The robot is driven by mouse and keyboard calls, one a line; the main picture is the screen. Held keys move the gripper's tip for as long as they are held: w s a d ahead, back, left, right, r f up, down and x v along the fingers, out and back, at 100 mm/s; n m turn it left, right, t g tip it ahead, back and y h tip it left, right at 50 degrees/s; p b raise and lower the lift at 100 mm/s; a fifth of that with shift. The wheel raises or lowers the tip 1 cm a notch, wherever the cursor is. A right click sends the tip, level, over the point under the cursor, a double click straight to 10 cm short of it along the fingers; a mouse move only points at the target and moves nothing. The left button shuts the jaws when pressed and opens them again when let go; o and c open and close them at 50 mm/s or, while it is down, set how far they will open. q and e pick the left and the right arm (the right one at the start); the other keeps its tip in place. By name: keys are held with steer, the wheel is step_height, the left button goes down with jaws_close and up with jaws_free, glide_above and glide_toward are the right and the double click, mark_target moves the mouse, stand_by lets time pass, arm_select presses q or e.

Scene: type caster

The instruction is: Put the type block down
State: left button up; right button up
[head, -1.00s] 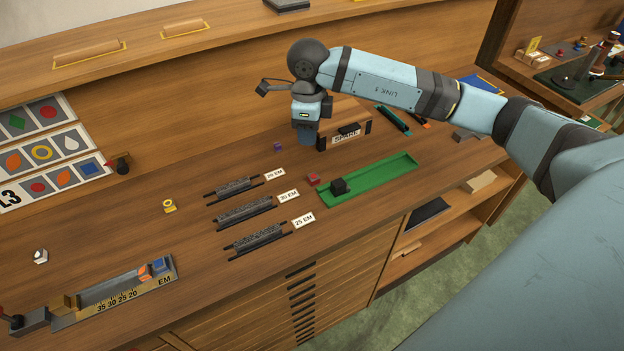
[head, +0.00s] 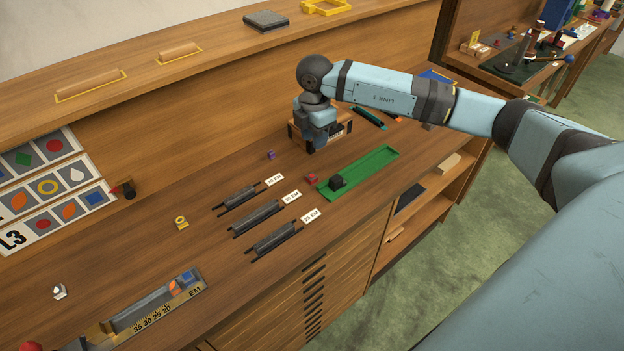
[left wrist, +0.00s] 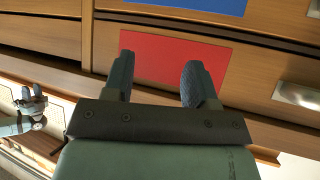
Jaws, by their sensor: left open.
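My right gripper (head: 316,146) points down in front of a small wooden box at the back of the bench. Its fingertips are small and dark in the head view, and I cannot tell whether they hold a block. Loose type blocks lie on the bench: a purple one (head: 271,155), a red one (head: 311,177), a yellow one (head: 181,223) and a white one (head: 60,292). A black block (head: 338,182) sits in the green tray (head: 372,164). My left gripper (left wrist: 160,82) is open and empty before a red panel (left wrist: 172,62), and is not in the head view.
Three dark racks, one of them here (head: 256,218), stand by white labels mid-bench. A composing stick (head: 150,308) with an orange and a blue block lies front left. Picture cards (head: 45,188) stand at left.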

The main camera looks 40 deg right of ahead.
glide_above(313, 175)
steer(key=f, duration=0.6)
steer(key=shift+d+f+p, duration=0.2)
steer(key=shift+f+p, duration=0.05)
steer(key=shift+p, duration=0.1)
steer(key=f, duration=0.1)
steer(key=f+p, duration=0.1)
steer(key=f, duration=0.3)
steer(key=shift+a+f, duration=0.2)
steer(key=shift+a, duration=0.05)
steer(key=shift+f, duration=0.5)
jaws_close()
